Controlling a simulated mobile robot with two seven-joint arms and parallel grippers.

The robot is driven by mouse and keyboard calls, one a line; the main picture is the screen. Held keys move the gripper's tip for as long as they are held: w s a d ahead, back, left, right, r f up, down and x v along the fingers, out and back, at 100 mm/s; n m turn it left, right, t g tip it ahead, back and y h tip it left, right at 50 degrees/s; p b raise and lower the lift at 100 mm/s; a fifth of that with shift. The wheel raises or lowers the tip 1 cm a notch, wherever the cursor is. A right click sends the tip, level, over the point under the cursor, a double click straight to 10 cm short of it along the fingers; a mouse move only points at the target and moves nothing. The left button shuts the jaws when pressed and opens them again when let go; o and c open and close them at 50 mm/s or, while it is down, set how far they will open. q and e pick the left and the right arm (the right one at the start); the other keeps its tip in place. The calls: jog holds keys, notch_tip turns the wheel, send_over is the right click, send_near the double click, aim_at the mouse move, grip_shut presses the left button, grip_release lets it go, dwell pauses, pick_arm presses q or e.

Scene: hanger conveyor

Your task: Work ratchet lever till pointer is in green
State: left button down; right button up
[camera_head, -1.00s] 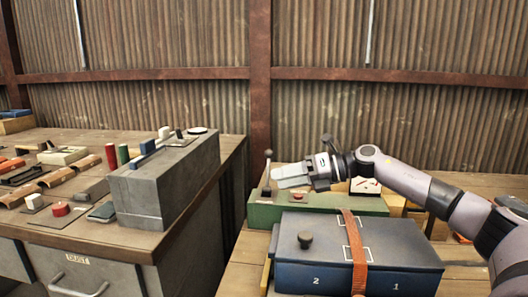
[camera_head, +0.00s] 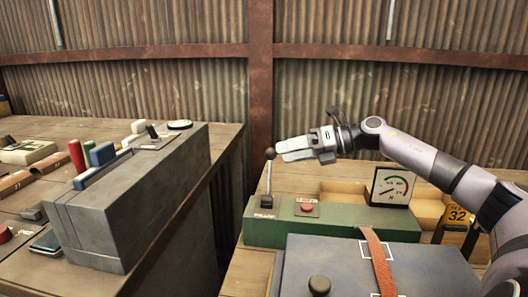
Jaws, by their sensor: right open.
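The ratchet lever (camera_head: 268,178) is a thin metal rod with a dark ball knob, standing nearly upright at the left end of a long green box (camera_head: 335,222). A square white gauge (camera_head: 391,187) stands at the box's right end. Its dial has green and red arcs, and its red pointer appears to lie low on the left, outside the green. My right gripper (camera_head: 284,150) is open, its pale fingers pointing left at about knob height, just right of the knob. I cannot tell whether they touch it. My left gripper is not in view.
A red button (camera_head: 306,208) sits on the green box between lever and gauge. A dark blue case (camera_head: 425,266) with an orange strap (camera_head: 378,262) stands in front. A grey workbench block (camera_head: 135,195) stands left, across a gap.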

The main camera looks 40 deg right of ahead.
aim_at(270, 154)
jog(key=p+x, duration=0.2)
jog(key=x, duration=0.3)
jog(key=shift+w, duration=0.35)
jog(key=shift+x, duration=0.85)
grip_shut()
